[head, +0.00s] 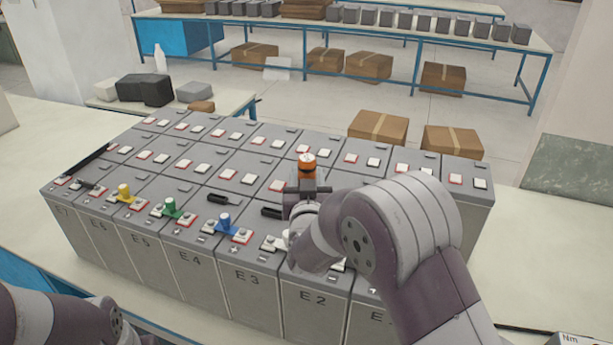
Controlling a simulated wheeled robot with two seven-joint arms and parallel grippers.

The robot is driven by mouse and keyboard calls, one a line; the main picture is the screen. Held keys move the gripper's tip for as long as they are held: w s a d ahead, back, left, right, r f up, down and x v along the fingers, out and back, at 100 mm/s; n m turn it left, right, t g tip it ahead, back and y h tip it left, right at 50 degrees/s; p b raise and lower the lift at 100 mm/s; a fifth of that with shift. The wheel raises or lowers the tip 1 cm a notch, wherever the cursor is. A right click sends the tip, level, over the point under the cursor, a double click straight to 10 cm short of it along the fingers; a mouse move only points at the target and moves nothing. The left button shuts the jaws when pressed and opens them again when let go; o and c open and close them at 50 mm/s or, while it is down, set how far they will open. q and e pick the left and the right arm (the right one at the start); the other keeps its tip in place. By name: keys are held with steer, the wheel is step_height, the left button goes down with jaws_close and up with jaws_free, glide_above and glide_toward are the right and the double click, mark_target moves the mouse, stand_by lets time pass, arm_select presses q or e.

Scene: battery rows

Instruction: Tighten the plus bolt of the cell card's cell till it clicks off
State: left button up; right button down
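The battery block has rows of grey cells; the front faces read E7 to E2, with another E label partly hidden by my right arm. Cell E3 (248,283) and cell E2 (315,303) are in the middle front. Tops carry red-edged and white-edged terminal pads. My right gripper (306,187) is over the block behind E2, its dark fingers around an upright orange-topped tool (308,163). The tool's lower end is hidden, so contact with a bolt cannot be told. My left arm shows at the lower left; its gripper is out of frame. No cell card is readable.
Yellow (124,192), green (171,208) and blue (224,222) fittings stand on front-row cells. A long black bar (86,161) lies across the left end. An object marked Nm (572,339) is at the lower right corner. The bench is clear at right.

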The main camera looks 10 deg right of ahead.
arm_select(q)
step_height(320, 180, down, 6)
steer(key=w+b, duration=0.1)
steer(key=b, duration=0.4)
steer(key=shift+w+d, duration=0.2)
arm_select(e)
step_height(320, 180, down, 6)
steer(key=w, duration=0.1)
steer(key=shift+w+d, duration=0.15)
steer(key=shift+d, duration=0.1)
arm_select(q)
steer(key=shift+w+f+b, duration=0.15)
steer(key=shift+f+b, duration=0.05)
steer(key=shift+b, duration=0.25)
arm_select(e)
steer(key=shift+w+d+f, duration=0.1)
steer(key=shift+w, duration=0.15)
steer(key=shift+s, duration=0.1)
arm_select(q)
steer(key=shift+f, duration=0.2)
